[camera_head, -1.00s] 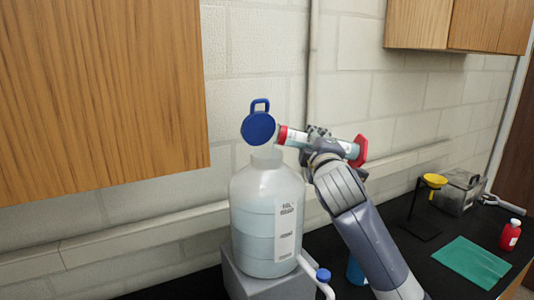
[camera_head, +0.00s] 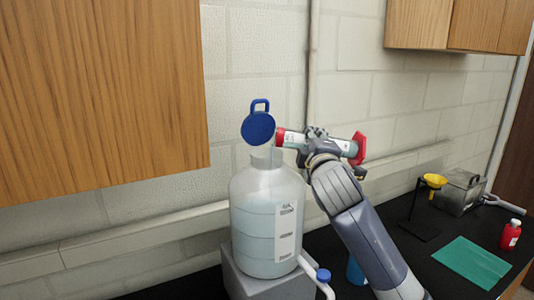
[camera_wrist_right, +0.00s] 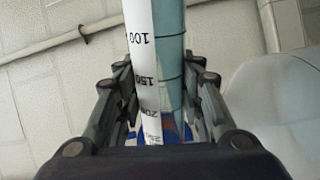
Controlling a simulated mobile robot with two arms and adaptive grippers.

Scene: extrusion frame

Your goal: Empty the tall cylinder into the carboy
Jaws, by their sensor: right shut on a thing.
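The tall cylinder (camera_head: 294,140) has a red collar at its mouth and a red foot. It lies tipped nearly level, its mouth at the left, close above the carboy's neck. My right gripper (camera_head: 316,142) is shut around its middle; the right wrist view shows the graduated cylinder (camera_wrist_right: 150,60) between the fingers (camera_wrist_right: 160,110). The carboy (camera_head: 265,215) is a large translucent jug holding pale blue liquid, with its blue cap (camera_head: 258,127) swung open above the neck. Whether liquid is flowing I cannot tell. My left gripper is not in view.
The carboy stands on a grey block (camera_head: 262,284), its blue-tipped spigot (camera_head: 323,275) at the front right. A yellow funnel on a stand (camera_head: 435,181), a metal box (camera_head: 462,190), a red bottle (camera_head: 511,235) and a green mat (camera_head: 470,262) are at the right. A cabinet hangs upper left.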

